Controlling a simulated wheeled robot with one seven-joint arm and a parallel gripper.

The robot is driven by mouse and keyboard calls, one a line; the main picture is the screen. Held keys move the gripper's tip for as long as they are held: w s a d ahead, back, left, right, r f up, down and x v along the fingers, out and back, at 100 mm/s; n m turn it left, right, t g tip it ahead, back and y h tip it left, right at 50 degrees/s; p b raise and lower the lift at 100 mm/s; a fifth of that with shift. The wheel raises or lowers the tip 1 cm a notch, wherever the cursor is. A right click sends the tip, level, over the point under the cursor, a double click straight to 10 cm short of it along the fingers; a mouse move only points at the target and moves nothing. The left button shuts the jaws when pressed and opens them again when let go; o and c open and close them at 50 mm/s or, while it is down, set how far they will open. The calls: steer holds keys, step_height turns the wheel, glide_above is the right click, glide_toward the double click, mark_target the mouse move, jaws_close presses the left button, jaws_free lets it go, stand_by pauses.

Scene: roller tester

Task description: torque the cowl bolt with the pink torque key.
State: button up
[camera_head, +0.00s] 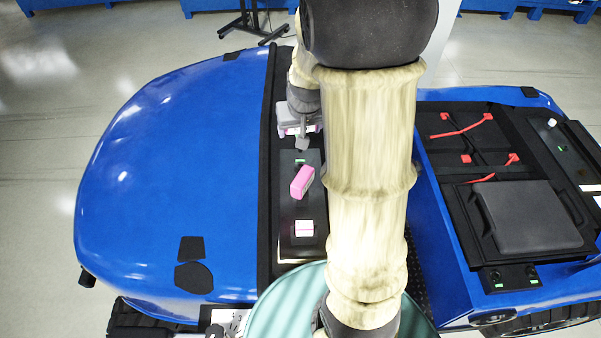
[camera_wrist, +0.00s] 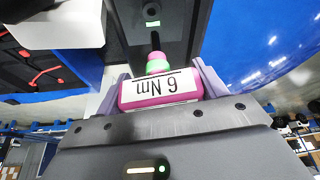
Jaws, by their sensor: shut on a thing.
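My gripper (camera_wrist: 161,84) is shut on the pink torque key (camera_wrist: 155,92), with one purple finger on each side of its body. The key carries a white "6 Nm" label, a green ring and a dark shaft pointing away from the gripper. In the head view my gripper (camera_head: 300,128) is over the far part of the black strip, mostly hidden by my arm. A dark round fitting (camera_wrist: 151,10), perhaps the cowl bolt, sits on the black panel beyond the key tip, beside a small green light. The tip looks apart from it; contact cannot be told.
A separate pink block (camera_head: 302,182) and a white block (camera_head: 304,228) rest on the black strip (camera_head: 285,210). The blue cowl (camera_head: 170,170) lies left. A black bay with red cables and a grey case (camera_head: 528,217) lies right. My arm hides the middle.

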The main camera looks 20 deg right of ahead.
steer(key=shift+f+n+b, duration=0.2)
steer(key=shift+n+b, duration=0.2)
steer(key=shift+b, duration=0.35)
steer(key=shift+r, duration=0.2)
steer(key=shift+y, duration=0.3)
steer(key=shift+r, duration=0.15)
step_height(320, 180, up, 7)
steer(key=p, duration=0.3)
